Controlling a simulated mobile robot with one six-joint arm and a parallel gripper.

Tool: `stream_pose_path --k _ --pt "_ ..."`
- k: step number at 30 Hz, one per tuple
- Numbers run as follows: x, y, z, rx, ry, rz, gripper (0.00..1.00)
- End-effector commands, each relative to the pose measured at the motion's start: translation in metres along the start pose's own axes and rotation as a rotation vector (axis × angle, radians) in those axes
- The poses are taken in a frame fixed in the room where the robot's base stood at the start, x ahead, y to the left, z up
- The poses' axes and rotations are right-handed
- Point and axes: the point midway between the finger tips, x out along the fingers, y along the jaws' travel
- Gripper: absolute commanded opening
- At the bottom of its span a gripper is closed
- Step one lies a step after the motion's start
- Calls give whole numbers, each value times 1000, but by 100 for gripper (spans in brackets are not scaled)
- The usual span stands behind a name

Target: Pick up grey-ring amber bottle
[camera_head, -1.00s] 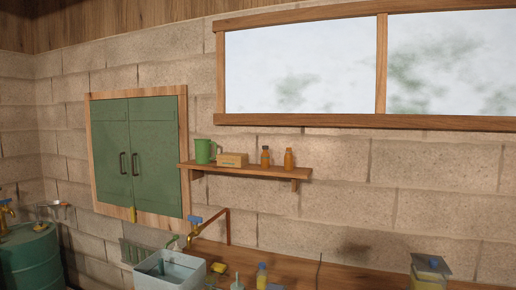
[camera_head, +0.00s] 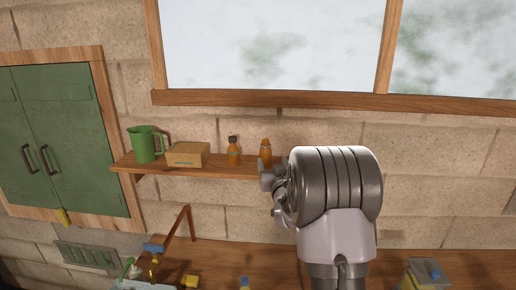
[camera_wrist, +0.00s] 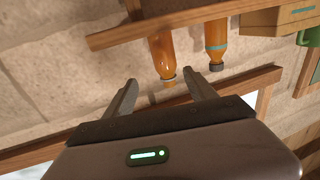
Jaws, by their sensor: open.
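Two amber bottles stand on the wall shelf. The right one has an orange cap (camera_head: 265,148); in the upside-down wrist view this amber bottle (camera_wrist: 161,52) lies ahead of my open jaws, its cap in line with the gap. I cannot clearly make out a grey ring on it. The other amber bottle (camera_head: 233,152) has a dark grey cap; in the wrist view this second bottle (camera_wrist: 216,36) shows a teal ring and sits right of the jaws. My gripper (camera_wrist: 160,84) is open and empty; in the head view my gripper (camera_head: 268,180) is partly hidden by my wrist.
The wooden shelf (camera_head: 195,170) also holds a cardboard box (camera_head: 187,154) and a green mug (camera_head: 146,144) to the left. The window sill (camera_head: 270,101) runs above. A green cabinet (camera_head: 60,140) is at left. A wooden counter (camera_head: 225,258) lies below.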

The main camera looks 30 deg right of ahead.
Motion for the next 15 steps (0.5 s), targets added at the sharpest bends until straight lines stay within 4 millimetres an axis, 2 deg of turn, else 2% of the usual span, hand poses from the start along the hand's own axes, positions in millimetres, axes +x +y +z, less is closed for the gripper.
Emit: stream_pose_path --k 3,6,11,15 --pt "30 -1 -3 0 -1 -1 65" --pt "45 -1 -2 1 -1 -1 65" --pt "61 -2 -2 0 -2 -1 65" --pt "89 -8 -3 1 -2 -1 65"
